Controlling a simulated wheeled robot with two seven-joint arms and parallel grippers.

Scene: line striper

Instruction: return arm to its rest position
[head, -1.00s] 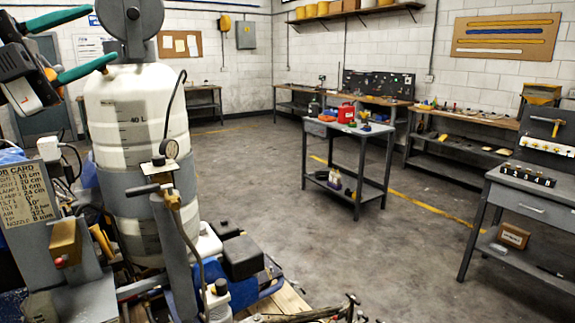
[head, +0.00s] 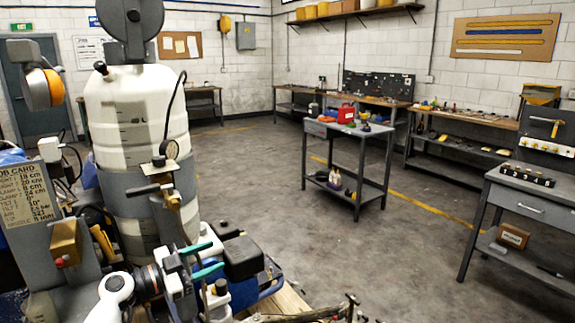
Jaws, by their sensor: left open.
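My left gripper (head: 216,256) is low in the head view, its two teal fingers apart with nothing seen between them. It shows in front of the lower part of the line striper, below and right of the white tank (head: 135,110). The blue part (head: 243,293) and dark box (head: 242,258) of the machine are just right of the fingers. I cannot tell whether the fingers touch anything. My white and dark arm links run in from the lower left. My right gripper is out of view.
The job card (head: 28,195) and an orange-rimmed grey part (head: 42,87) are at the left. A grey cart (head: 352,160) with a red can (head: 346,113) stands mid-room. A grey bench (head: 530,200) is at the right. The floor between is clear.

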